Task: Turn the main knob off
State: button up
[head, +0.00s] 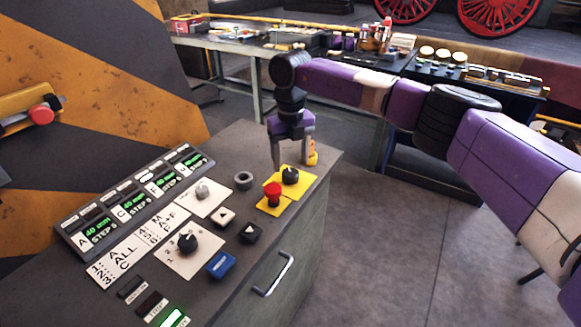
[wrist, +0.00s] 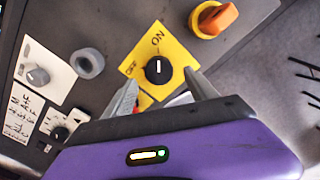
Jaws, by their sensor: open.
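The main knob (head: 290,175) is a black round knob on a yellow plate near the console's right edge. In the wrist view the knob (wrist: 158,70) sits on its plate (wrist: 165,35) marked ON and OFF, and its white line points toward ON. My gripper (head: 292,158) points down just above and behind the knob in the head view. In the wrist view my gripper's two fingers (wrist: 160,82) are apart, one on each side of the knob's near part. Nothing is between them that I can see as gripped; contact cannot be told.
A red mushroom button (head: 272,192) stands close in front of the knob. An orange knob (wrist: 215,20) on a yellow base is close beyond it. A grey ring (head: 243,180), a black knob (head: 187,243) and several buttons fill the console top (head: 235,145).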

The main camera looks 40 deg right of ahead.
aim_at(290, 172)
jog(key=shift+f, duration=1.7)
jog(key=c, duration=1.4)
